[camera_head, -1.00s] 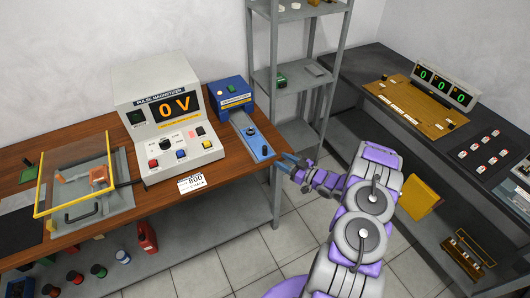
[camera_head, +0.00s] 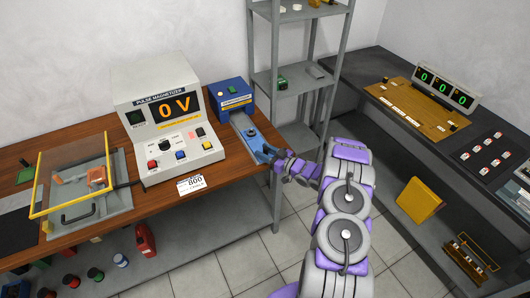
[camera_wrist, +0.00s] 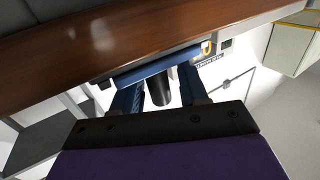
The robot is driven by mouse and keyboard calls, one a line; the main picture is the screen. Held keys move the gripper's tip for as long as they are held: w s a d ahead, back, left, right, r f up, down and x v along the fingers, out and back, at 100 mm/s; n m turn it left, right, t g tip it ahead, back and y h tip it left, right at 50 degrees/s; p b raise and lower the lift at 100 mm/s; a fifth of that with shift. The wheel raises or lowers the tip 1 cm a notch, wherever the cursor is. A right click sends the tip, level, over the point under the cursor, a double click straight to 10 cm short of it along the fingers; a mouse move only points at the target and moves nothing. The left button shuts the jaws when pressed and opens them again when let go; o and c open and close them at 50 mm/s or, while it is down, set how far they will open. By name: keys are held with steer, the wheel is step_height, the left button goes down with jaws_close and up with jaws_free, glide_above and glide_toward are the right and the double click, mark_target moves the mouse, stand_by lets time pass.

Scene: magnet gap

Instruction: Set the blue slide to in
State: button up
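The blue slide (camera_head: 247,134) runs from the blue box (camera_head: 232,95) toward the front edge of the wooden bench. A round grey disc shows on its top. Its black knob (camera_wrist: 160,90) shows in the wrist view; in the head view my gripper hides it. My gripper (camera_head: 268,154) is at the front end of the slide. In the wrist view its two blue fingers (camera_wrist: 162,88) stand on either side of the black knob, with gaps showing, so it looks open around the knob and not clamped.
The pulse magnetizer (camera_head: 168,120), reading 0 V, stands left of the blue box. A clear yellow-framed guard (camera_head: 72,172) is at the left of the bench. A grey shelf rack (camera_head: 290,80) stands behind right. A dark bench (camera_head: 400,110) is on the right.

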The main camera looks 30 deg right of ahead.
mark_target(261, 149)
steer(key=shift+d, duration=0.25)
steer(key=c, duration=0.5)
steer(key=shift+a, duration=0.1)
jaws_close()
steer(key=shift+w+p, duration=0.45)
steer(key=shift+w, duration=1.75)
steer(key=o, duration=0.6)
jaws_free()
steer(key=shift+c, duration=0.2)
steer(key=shift+s, duration=0.1)
